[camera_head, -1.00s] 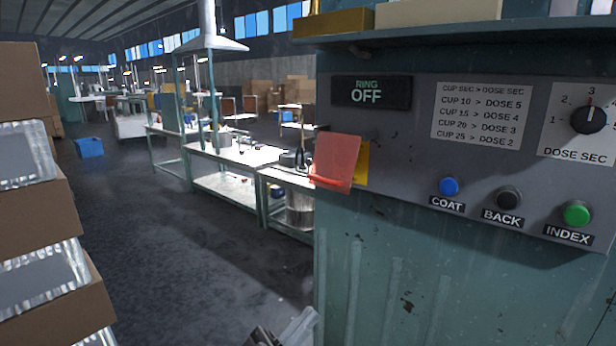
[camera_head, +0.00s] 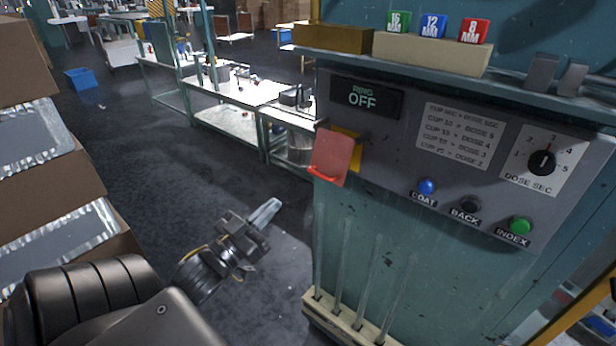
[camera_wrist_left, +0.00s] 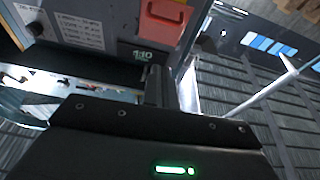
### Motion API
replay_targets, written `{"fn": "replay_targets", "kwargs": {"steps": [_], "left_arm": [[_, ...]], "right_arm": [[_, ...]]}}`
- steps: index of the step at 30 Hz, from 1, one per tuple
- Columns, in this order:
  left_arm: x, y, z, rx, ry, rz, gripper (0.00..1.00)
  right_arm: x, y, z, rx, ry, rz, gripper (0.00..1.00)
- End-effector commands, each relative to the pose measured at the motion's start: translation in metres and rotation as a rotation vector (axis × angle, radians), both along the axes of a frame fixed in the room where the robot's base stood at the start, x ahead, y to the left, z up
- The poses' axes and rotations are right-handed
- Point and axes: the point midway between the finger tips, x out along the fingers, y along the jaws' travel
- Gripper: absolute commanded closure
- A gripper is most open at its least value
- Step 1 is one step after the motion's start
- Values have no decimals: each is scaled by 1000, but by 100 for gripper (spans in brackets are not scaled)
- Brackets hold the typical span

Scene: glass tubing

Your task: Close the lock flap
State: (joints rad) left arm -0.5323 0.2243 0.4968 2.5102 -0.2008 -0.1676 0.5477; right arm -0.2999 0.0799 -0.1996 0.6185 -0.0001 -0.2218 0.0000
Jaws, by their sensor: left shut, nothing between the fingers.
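The red lock flap (camera_head: 332,157) is at the left end of the grey control panel (camera_head: 400,150). It stands swung out at an angle, with part of a yellow plate (camera_head: 354,156) showing behind it. The flap also shows at the top of the left wrist view (camera_wrist_left: 163,20). My left gripper (camera_head: 266,212) is shut and empty, below and left of the flap, apart from it. Its fingers also show in the left wrist view (camera_wrist_left: 156,88). My right gripper is not in view.
The panel carries a dark RING OFF display (camera_head: 366,98), a blue button (camera_head: 427,186), a green button (camera_head: 520,225) and a dose dial (camera_head: 541,162). Glass tubes stand in a rack (camera_head: 345,320) below. Cardboard boxes (camera_head: 40,185) are stacked at left. The floor between is open.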

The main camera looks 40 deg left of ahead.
Motion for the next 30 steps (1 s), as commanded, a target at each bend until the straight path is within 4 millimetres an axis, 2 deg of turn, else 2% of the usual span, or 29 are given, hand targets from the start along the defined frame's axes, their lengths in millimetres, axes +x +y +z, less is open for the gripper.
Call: {"fn": "replay_targets", "kwargs": {"steps": [5,14,16,18,24,30], "left_arm": [[21,-1,4,4,-8,-3,100],[69,0,13,5,-10,-3,100],[82,1,24,-2,-6,0,100],[95,0,28,-2,-5,0,100],[117,0,11,-4,1,0,100],[127,0,4,-1,-2,0,100]], "right_arm": [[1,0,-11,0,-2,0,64],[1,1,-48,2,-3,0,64],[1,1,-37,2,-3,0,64],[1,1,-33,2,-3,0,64],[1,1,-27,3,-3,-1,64],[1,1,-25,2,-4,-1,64]]}}
